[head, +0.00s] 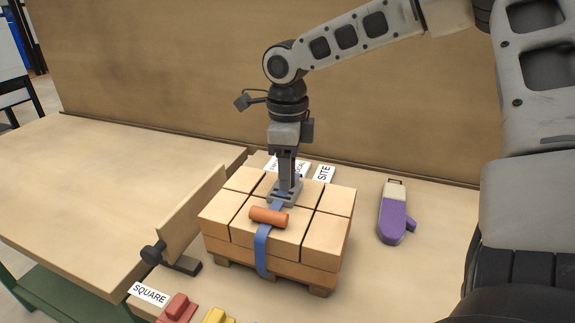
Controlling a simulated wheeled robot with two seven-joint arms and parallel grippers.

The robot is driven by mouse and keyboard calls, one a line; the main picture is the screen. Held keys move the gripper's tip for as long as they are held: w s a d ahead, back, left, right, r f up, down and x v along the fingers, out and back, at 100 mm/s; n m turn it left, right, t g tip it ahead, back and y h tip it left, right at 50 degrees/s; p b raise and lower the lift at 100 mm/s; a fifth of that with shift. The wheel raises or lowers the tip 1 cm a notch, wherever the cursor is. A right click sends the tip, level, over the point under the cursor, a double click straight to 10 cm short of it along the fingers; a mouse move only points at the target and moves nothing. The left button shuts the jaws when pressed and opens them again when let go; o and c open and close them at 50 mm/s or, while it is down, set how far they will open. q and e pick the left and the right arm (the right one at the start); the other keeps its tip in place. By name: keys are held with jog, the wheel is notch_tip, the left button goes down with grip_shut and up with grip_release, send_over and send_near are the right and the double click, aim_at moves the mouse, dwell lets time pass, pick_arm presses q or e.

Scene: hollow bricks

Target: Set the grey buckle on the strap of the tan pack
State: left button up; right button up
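The tan pack (327,233) is a block of several tan bricks on a low wooden base. A blue strap (262,250) runs over its top and down its front side. An orange roll (268,216) lies across the strap near the front edge of the top. The grey buckle (287,197) is a small flat piece at the strap, behind the orange roll. My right gripper (286,184) points straight down, its fingers close together on the buckle. Whether the buckle fully rests on the strap is hard to tell. My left gripper is not in view.
A purple tool with a tan end (393,219) lies right of the pack. An upright board (192,218) with a dark knob stands left. Red (178,308) and yellow (216,316) pieces lie in front, near a SQUARE label (149,294). A wall closes the back.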

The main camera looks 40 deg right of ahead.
notch_tip(320, 180, up, 12)
jog(key=shift+r, duration=0.2)
dwell(0.5)
dwell(0.4)
